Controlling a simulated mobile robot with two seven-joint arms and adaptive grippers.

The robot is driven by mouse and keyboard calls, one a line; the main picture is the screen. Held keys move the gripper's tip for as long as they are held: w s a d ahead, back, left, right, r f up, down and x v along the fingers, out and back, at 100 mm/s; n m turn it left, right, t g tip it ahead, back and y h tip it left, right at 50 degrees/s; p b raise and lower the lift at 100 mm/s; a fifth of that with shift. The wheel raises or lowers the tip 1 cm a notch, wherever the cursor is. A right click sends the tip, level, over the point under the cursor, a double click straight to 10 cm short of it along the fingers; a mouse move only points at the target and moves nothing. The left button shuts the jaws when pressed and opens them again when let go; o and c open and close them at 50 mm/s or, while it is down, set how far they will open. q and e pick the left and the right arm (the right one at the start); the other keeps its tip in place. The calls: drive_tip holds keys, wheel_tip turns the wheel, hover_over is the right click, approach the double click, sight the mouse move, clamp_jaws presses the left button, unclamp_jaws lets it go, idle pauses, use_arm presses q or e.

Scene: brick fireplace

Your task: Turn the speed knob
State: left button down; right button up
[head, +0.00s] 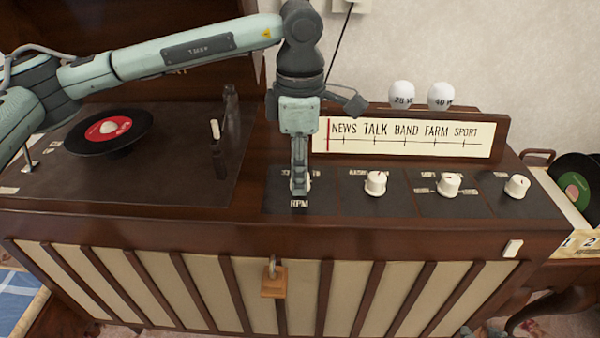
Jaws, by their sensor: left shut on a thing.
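The speed knob (308,182) is the leftmost white knob on the dark control panel, above the label "RPM". It is mostly hidden behind my left gripper (299,188). My left gripper comes down from above and is shut on the knob. The knob's pointer mark and setting cannot be seen. My right gripper is not in view.
Three more white knobs (375,183) stand to the right on the panel. A lit radio dial (410,138) rises behind them, with two white balls (401,94) on top. A turntable with a red-labelled record (108,131) is at left. A padlock (273,281) hangs in front.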

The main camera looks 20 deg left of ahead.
idle(0.3)
use_arm(q)
drive_tip(key=c, duration=1.2)
unclamp_jaws()
wheel_tip(320, 180, up, 12)
